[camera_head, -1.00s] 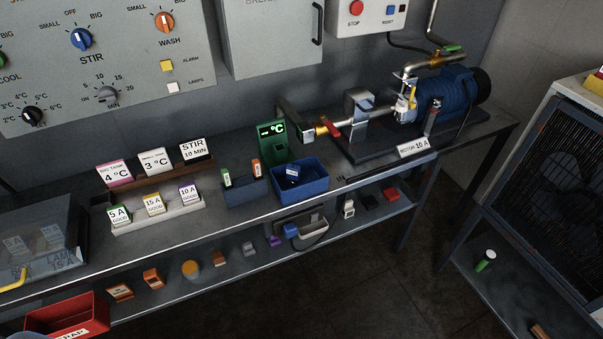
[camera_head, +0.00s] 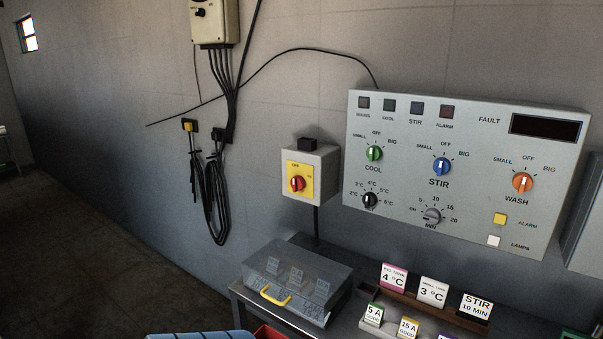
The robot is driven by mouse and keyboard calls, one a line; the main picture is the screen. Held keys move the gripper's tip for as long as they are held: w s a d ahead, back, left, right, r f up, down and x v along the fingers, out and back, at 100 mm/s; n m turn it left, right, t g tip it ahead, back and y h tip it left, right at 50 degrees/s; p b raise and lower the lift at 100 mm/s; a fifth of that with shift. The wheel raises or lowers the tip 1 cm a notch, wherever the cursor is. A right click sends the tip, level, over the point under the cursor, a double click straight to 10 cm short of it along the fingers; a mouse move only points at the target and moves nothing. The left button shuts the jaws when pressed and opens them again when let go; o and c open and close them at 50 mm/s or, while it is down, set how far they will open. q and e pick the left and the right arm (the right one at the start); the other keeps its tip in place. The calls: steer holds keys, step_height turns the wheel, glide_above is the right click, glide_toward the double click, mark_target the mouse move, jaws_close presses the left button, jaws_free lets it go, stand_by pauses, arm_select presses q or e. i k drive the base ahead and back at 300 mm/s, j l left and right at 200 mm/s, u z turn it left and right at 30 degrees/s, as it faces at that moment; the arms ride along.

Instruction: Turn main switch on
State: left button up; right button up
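The main switch is a grey wall box (camera_head: 325,165) with a yellow plate (camera_head: 305,170) and a red rotary knob (camera_head: 297,184). It hangs left of the control panel, above the clear-lidded box. Small lettering shows near the plate's top and right edge, too small to read surely. I cannot tell exactly which way the knob points. A small black block sits on top of the box. Neither of my grippers is in view.
The control panel (camera_head: 400,215) with several knobs is to the right. Below the switch, a clear-lidded box (camera_head: 325,272) with a yellow handle stands on the bench. Black cables (camera_head: 212,190) hang on the wall to the left. A blue ribbed object (camera_head: 200,336) shows at the bottom edge.

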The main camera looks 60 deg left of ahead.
mark_target(298, 183)
steer(key=u, duration=2.05)
